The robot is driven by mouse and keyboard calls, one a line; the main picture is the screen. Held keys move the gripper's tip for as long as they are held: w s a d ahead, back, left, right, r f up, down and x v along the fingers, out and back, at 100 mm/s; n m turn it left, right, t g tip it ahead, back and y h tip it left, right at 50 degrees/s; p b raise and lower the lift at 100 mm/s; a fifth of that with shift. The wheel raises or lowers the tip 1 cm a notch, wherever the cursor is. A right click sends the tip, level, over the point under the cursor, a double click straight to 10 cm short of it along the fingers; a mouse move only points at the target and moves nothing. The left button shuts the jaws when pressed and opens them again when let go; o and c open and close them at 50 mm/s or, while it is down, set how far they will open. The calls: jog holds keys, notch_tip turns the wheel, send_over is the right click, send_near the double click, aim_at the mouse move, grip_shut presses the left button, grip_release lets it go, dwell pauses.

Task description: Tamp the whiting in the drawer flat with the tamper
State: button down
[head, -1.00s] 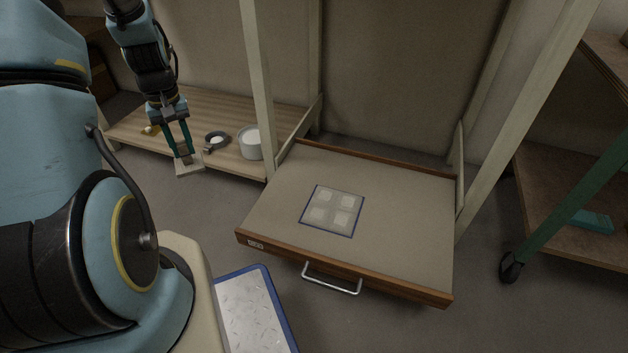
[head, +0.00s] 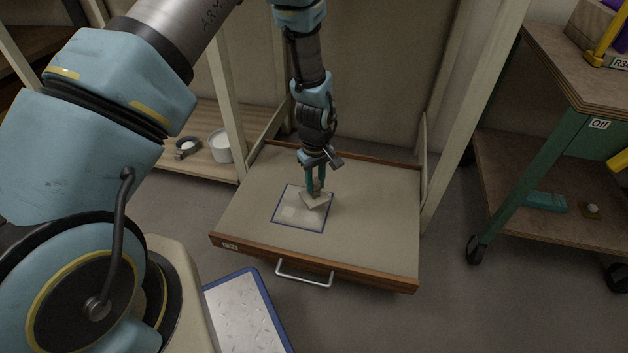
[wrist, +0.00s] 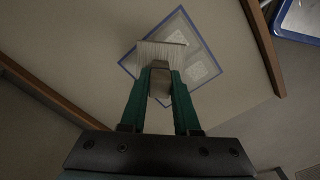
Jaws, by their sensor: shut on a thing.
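The drawer (head: 375,228) is pulled out, with a blue-outlined square (head: 279,219) on its flat bottom. Pale whiting patches (head: 287,212) lie inside the square; some are hidden by the tamper. My gripper (head: 316,190) is shut on the tamper (head: 317,201), a pale flat plate with a short grip, tilted in the head view. It hangs over the far right part of the square; I cannot tell whether it touches. In the wrist view the gripper (wrist: 160,84) holds the tamper (wrist: 160,53) over one side of the blue outline, with pale patches (wrist: 200,68) beside it.
A low wooden shelf (head: 190,165) at left holds a white tub (head: 220,146) and a dark round scoop-like item (head: 187,148). Shelf posts (head: 222,90) stand beside the drawer. A wheeled bench (head: 560,110) is at right. The drawer's right side is clear.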

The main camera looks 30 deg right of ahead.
jog(key=f+b, duration=0.2)
jog(key=f, duration=0.1)
jog(key=f+b, duration=0.1)
jog(key=shift+w+a+f, duration=0.25)
jog(key=w+a, duration=0.4)
jog(key=shift+w+a+r, duration=0.2)
jog(key=shift+a+r, duration=0.1)
jog(key=shift+a, duration=0.1)
jog(key=shift+f, duration=0.1)
jog(key=shift+f, duration=0.1)
jog(key=shift+f, duration=0.2)
jog(key=shift+f, duration=0.3)
dwell(1.1)
jog(key=shift+r+p, duration=1.1)
jog(key=shift+r, duration=0.05)
